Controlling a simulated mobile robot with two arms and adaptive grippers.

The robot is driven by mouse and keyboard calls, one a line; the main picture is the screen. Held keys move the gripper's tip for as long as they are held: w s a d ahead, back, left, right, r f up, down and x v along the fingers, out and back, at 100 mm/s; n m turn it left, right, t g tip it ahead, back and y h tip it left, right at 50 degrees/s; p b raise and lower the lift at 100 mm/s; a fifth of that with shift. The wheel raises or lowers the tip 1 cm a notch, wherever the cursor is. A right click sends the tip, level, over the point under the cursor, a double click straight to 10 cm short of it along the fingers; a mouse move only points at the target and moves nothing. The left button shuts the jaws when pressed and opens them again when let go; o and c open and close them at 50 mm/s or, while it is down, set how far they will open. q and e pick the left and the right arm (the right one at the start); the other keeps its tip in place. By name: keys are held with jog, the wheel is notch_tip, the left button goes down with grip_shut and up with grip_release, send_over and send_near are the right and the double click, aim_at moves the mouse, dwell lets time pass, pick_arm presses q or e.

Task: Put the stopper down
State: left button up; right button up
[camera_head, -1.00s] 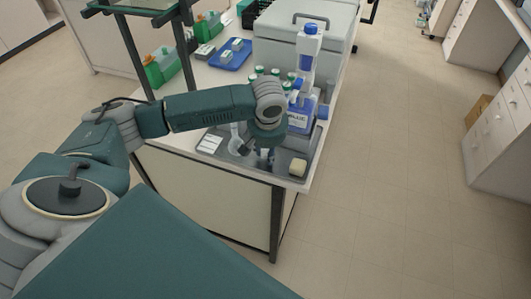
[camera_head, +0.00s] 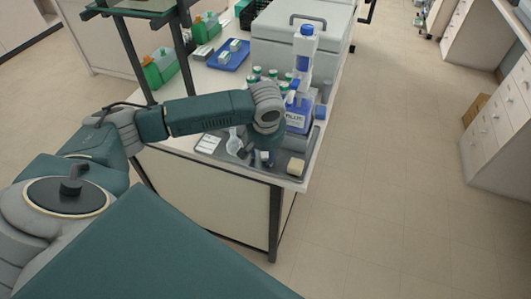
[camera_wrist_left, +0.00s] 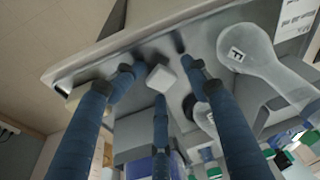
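My left gripper (camera_head: 262,158) points down over the front of the grey tray (camera_head: 283,178) on the bench. A pale flask (camera_wrist_left: 240,50) marked F is right of the fingers; a pale flask also shows left of the gripper in the head view (camera_head: 234,143). My right gripper is out of view.
A cream block (camera_head: 296,167) lies at the tray's front right corner, near the bench edge. A white card (camera_head: 208,144) lies left. A large grey box (camera_head: 300,45) stands behind.

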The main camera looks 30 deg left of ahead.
pick_arm(q)
jog(key=shift+r, duration=0.2)
jog(key=b+v, duration=0.1)
jog(key=v, duration=1.1)
jog(key=shift+r+b, duration=0.3)
jog(key=shift+r, duration=0.15)
jog(key=shift+f, duration=0.1)
